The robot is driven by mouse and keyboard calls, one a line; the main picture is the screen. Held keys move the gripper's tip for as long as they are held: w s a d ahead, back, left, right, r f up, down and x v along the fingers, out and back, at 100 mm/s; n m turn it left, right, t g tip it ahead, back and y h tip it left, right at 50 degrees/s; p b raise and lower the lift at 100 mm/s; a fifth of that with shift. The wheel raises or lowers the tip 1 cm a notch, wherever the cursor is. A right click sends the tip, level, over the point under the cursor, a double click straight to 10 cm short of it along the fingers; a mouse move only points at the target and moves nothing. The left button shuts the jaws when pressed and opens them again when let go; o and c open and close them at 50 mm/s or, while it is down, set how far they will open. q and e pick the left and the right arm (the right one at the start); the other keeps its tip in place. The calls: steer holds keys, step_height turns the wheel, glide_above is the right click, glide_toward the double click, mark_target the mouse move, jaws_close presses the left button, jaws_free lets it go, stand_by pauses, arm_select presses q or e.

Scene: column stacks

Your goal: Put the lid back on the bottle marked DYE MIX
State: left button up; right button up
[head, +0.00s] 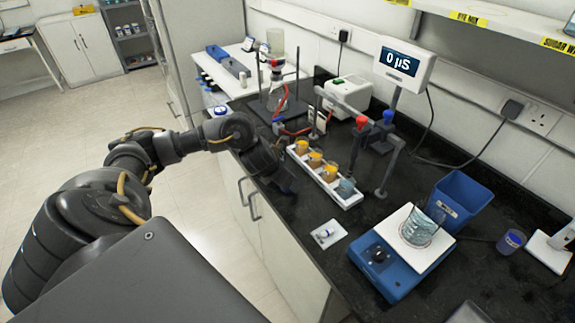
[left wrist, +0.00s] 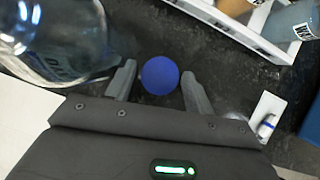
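My left gripper (head: 284,184) reaches over the bench's left edge, beside the white rack. In the left wrist view its two fingers (left wrist: 160,88) are apart, on either side of a round blue lid (left wrist: 160,75). Narrow gaps show between lid and fingers, and I cannot tell how far below the tips it lies. The lid is not clear in the head view. My right gripper is not in view.
The white rack (head: 350,200) holds several orange-filled cups and a blue-grey one. A small white tray (head: 340,238) lies in front. A blue stirrer (head: 380,272) with a beaker (head: 419,228) and a blue bin (head: 460,200) stand right. A yellow shelf label (head: 468,18) seems to read DYE MIX.

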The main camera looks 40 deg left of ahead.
arm_select(q)
steer(key=c, duration=0.7)
steer(key=shift+r, duration=0.1)
step_height(320, 180, up, 10)
steer(key=p, duration=0.1)
stand_by(0.6)
